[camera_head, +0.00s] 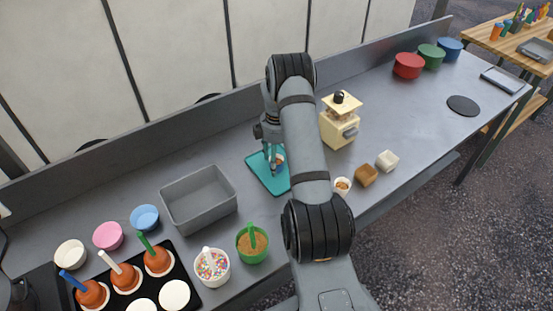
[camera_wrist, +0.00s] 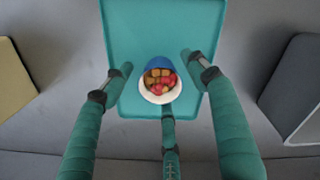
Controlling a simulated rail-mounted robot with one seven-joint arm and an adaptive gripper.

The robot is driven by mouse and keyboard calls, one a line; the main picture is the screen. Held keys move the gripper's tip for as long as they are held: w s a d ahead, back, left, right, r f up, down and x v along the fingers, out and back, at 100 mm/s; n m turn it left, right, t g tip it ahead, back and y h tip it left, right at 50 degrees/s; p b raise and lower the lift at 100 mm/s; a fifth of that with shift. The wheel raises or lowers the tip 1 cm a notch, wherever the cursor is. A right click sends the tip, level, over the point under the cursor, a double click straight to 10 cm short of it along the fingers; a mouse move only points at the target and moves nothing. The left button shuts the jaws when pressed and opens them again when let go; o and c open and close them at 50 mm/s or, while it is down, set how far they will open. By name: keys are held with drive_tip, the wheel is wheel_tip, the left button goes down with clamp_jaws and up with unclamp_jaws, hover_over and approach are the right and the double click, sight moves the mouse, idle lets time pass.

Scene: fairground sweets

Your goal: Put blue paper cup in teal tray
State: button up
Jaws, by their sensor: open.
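The teal tray (camera_head: 260,178) lies on the counter near its middle, partly hidden by my arm. It fills the upper middle of the wrist view (camera_wrist: 160,25). The blue paper cup (camera_wrist: 158,62), with a pale rim and red and yellow sweets inside, is over the tray's surface with its mouth facing the camera. I cannot tell whether it stands fully upright. In the head view, the cup is mostly hidden by my gripper and arm. My gripper (camera_wrist: 155,78) is open around the cup, with gaps to the fingers at both sides; the third finger is close below it.
A grey bin (camera_head: 198,199) stands left of the tray, and a cream machine (camera_head: 340,120) stands right behind my arm. Several bowls, tubs and a black tray (camera_head: 190,294) of toffee apples crowd the front left.

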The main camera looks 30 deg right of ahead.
sight(277, 159)
wheel_tip(277, 159, up, 12)
drive_tip(key=b, duration=0.1)
drive_tip(key=shift+r, duration=0.2)
drive_tip(key=shift+f, duration=0.1)
idle(0.3)
wheel_tip(277, 159, down, 11)
drive_tip(key=shift+f+p, duration=0.15)
drive_tip(key=shift+p, duration=0.55)
drive_tip(key=shift+f, duration=0.25)
drive_tip(key=shift+r+b, duration=0.6)
drive_tip(key=shift+r, duration=0.8)
